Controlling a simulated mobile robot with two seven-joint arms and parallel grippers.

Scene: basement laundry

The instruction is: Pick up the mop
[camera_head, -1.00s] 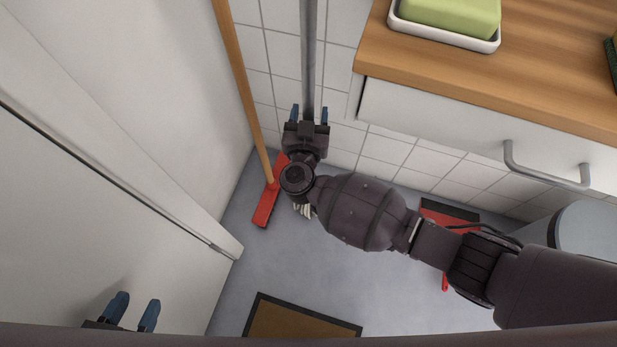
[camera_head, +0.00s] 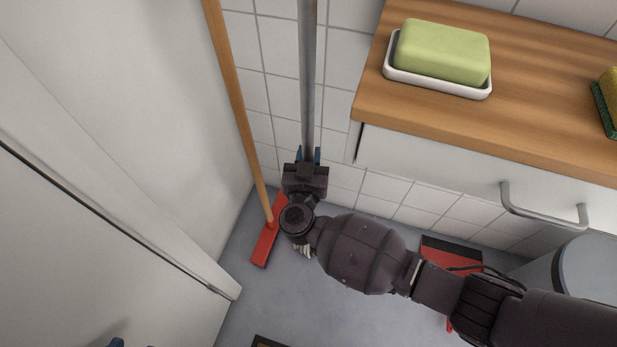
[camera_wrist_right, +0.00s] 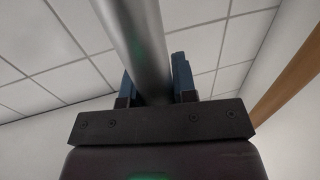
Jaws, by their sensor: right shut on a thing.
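The mop's grey metal handle (camera_head: 308,80) stands upright near the tiled wall in the head view. White strands (camera_head: 304,250) show low down behind my right wrist; most of the mop head is hidden. My right gripper (camera_head: 308,155) is shut on the handle, with a blue finger on each side. In the right wrist view the handle (camera_wrist_right: 135,40) runs between the blue fingers (camera_wrist_right: 153,85). Only a fingertip of my left gripper (camera_head: 117,342) shows at the bottom edge, so its opening is hidden.
A broom with a wooden handle (camera_head: 236,95) and red head (camera_head: 265,245) leans close on the left. A counter (camera_head: 430,115) with green soap (camera_head: 443,50) and a drawer handle (camera_head: 545,208) is on the right. A red dustpan (camera_head: 450,255) and grey bin (camera_head: 590,272) stand below it.

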